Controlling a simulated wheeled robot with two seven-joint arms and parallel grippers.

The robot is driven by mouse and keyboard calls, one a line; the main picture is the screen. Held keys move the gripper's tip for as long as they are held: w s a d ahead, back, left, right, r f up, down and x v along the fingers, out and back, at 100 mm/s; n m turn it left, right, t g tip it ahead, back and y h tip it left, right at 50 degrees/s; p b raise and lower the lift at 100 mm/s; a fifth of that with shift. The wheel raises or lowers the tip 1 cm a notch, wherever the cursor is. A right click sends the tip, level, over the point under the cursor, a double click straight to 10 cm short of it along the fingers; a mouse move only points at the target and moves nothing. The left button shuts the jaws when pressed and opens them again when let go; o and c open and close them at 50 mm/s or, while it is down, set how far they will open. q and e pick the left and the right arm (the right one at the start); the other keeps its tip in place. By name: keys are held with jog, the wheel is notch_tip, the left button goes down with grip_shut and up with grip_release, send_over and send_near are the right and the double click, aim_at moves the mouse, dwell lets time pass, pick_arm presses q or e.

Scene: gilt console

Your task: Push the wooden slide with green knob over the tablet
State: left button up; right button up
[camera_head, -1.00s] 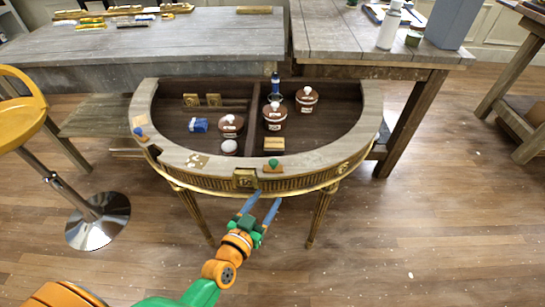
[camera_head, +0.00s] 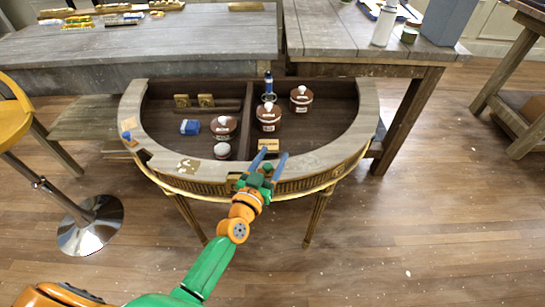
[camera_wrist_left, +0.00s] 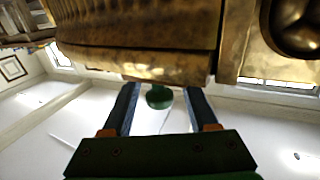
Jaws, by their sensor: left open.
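The green knob (camera_head: 267,167) of the wooden slide sits at the front rim of the half-round gilt console (camera_head: 356,143). The slide's wooden part is mostly hidden by my gripper. The small light wooden tablet (camera_head: 269,145) lies in the right compartment, just behind the knob and uncovered. My left gripper (camera_head: 270,158) is open, its two blue fingers on either side of the knob. The left wrist view shows the green knob (camera_wrist_left: 159,97) between the spread fingers, with a gap on each side. My right gripper is not in view.
A blue-knobbed slide (camera_head: 128,136) sits on the left rim. Brown lidded pots, including one (camera_head: 268,117) behind the tablet, stand in the console. A blue block (camera_head: 190,127) and a white ball (camera_head: 222,150) lie left of the divider. A yellow stool (camera_head: 15,112) stands left.

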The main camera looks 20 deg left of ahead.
pick_arm(q)
jog(key=shift+w+f, duration=0.1)
jog(key=shift+w, duration=0.2)
jog(key=shift+s, duration=0.15)
grip_shut()
